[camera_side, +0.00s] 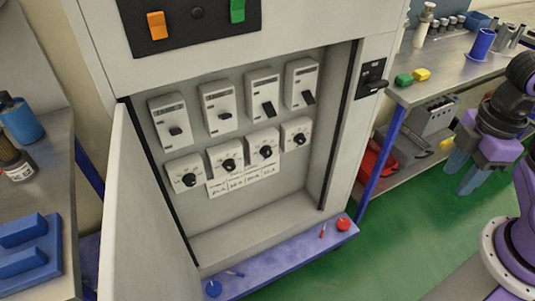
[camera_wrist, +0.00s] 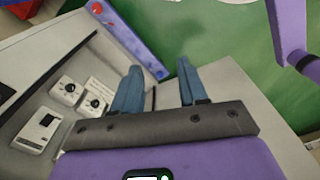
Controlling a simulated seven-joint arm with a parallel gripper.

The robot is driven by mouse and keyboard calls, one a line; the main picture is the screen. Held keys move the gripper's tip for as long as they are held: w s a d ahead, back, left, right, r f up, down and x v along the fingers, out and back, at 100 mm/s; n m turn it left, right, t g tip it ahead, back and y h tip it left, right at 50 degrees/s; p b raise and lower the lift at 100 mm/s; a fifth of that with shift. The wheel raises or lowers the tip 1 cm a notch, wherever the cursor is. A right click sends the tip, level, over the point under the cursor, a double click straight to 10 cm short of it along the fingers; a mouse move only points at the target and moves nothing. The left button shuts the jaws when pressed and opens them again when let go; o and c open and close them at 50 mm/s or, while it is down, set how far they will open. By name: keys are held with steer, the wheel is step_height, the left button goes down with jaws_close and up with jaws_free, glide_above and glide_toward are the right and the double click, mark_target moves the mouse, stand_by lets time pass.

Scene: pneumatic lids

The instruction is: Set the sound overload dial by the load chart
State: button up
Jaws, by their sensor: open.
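I cannot tell which one is sound. A paper load chart (camera_side: 240,183) with handwriting hangs under them; its writing is too small to read.
Breakers (camera_side: 169,108) with dark levers line the row above the dials. The cabinet door (camera_side: 135,220) stands open at left. A blue ledge (camera_side: 275,257) carries red and blue round pieces. A workbench (camera_side: 450,72) stands at right, with green floor between.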

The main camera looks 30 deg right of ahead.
steer(key=o, duration=0.4)
steer(key=shift+w+a, duration=0.1)
steer(key=shift+a, duration=0.05)
steer(key=w+a+f+m+y, duration=0.2)
steer(key=w+a+m, duration=0.1)
steer(key=w+a, duration=0.65)
steer(key=m+t, duration=0.4)
steer(key=m, duration=0.6)
glide_above(269, 154)
steer(key=s+d, duration=0.4)
steer(key=s, duration=0.3)
step_height(269, 154, down, 16)
steer(key=x, duration=1.7)
steer(key=shift+w+a, duration=0.2)
steer(key=c, duration=1)
